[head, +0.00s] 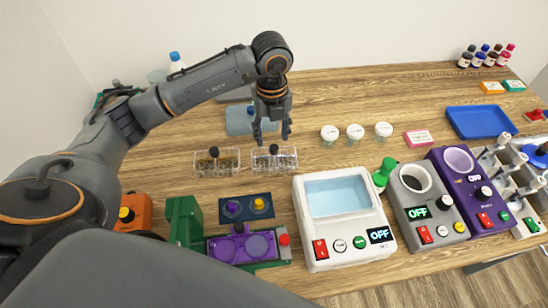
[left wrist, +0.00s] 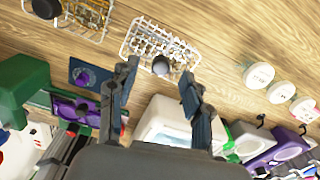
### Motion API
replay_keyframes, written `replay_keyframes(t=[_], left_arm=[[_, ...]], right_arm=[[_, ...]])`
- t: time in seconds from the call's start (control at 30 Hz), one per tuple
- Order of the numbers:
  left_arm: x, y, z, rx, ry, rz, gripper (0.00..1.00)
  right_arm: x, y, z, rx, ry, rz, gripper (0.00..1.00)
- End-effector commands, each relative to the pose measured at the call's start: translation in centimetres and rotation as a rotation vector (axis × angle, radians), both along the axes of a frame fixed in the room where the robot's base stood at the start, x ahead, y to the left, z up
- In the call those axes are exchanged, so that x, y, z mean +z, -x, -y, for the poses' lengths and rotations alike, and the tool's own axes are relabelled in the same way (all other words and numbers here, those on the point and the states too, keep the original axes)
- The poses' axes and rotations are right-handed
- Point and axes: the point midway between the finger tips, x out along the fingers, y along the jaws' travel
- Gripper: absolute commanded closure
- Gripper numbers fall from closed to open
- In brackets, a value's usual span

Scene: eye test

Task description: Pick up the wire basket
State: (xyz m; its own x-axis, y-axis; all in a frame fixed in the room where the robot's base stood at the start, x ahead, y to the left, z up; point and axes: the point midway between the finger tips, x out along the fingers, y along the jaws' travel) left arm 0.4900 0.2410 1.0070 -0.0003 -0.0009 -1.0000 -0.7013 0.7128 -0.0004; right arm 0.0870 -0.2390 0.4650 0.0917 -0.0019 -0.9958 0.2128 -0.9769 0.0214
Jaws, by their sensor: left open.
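Two small wire baskets stand on the wooden table. The one on the right (head: 285,161) holds pale, clear-looking small items, and a black knob stands at its middle; it also shows in the left wrist view (left wrist: 172,48). The one on the left (head: 203,166) holds amber-brown items and has a black knob too; it is partly cut off in the left wrist view (left wrist: 92,12). My left gripper (head: 271,138) points down above the right basket. Its fingers (left wrist: 158,78) are apart with nothing between them. My right gripper is not in view.
A blue-and-purple dish holder (head: 246,207) and a white device with a pale blue window (head: 340,197) stand in front of the baskets. Three white-lidded jars (head: 355,132) stand to the right. A blue tray (head: 480,122) lies farther right. Bare table lies behind the jars.

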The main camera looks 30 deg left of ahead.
Motion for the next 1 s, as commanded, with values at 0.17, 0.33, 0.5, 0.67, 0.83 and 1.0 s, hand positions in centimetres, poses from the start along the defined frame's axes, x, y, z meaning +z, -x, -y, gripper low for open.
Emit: replay_keyframes(t=[0.17, 0.33, 0.5, 0.67, 0.83, 1.0], left_arm=[[-1.7, 0.3, 0.4, -0.001, -0.001, -0.006, 0.51], [-4.3, 0.2, 0.6, 0.001, 0.0, -0.004, 0.51], [-5.3, 0.2, 0.6, 0.0, -0.001, -0.001, 0.51], [-5.3, 0.2, 0.6, 0.0, 0.0, 0.0, 0.51], [-5.3, 0.2, 0.6, 0.0, 0.0, 0.0, 0.83], [-5.3, 0.2, 0.6, 0.0, -0.001, -0.001, 1.0]], right_arm=[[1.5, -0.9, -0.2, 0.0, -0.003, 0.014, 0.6], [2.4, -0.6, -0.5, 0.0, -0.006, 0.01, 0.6], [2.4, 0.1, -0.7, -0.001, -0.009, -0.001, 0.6], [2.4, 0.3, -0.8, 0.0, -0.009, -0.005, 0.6], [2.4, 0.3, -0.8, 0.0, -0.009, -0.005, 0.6], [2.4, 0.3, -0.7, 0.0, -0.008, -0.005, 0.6]])
